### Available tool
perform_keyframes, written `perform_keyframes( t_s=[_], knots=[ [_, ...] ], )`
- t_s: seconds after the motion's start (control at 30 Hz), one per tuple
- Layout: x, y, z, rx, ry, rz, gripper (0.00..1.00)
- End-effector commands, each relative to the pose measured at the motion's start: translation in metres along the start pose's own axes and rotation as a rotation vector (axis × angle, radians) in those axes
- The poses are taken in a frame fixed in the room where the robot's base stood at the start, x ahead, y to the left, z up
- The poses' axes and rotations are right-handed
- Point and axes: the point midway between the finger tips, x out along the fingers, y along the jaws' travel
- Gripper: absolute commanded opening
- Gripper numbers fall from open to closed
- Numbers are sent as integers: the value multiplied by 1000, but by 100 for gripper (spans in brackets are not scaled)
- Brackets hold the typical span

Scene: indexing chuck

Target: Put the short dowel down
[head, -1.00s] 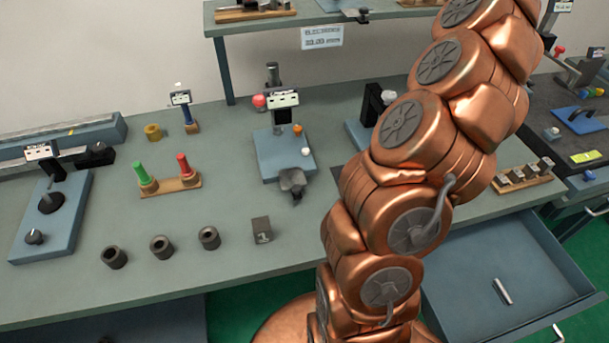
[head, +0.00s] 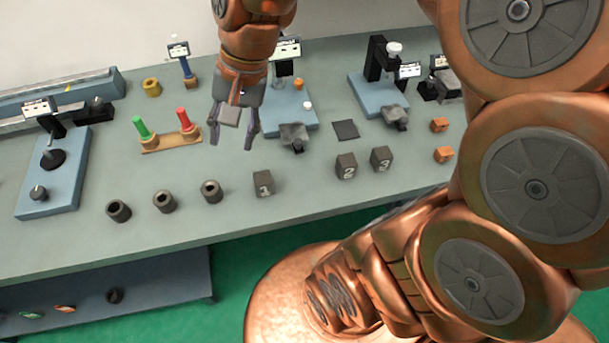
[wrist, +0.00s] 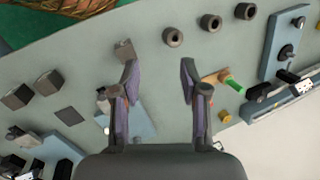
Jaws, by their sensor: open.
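My gripper (head: 231,142) is open over the bench, just right of the wooden peg stand and in front of a blue-based fixture. In the wrist view its two fingers (wrist: 159,70) stand apart with nothing between them. I cannot make out a short dowel in the current views. A green peg (head: 142,128) and a red peg (head: 184,121) stand upright in the wooden stand (head: 163,146); I cannot tell whether either is a dowel.
Several dark hollow cylinders (head: 164,202) line the front of the bench (head: 300,160). Numbered dark blocks stand to their right, block 1 (head: 263,184) nearest. A dark square pad (head: 345,130) lies behind block 2 (head: 346,165).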

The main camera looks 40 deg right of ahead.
Motion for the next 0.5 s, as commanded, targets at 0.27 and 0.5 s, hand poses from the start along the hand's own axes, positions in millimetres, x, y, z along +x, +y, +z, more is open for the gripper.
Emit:
perform_keyframes(
  t_s=[0.27, 0.5],
  knots=[
    [45, 97, 72, -451, -72, 278, 44],
    [54, 133, 88, -589, -116, 358, 44]
  ],
)
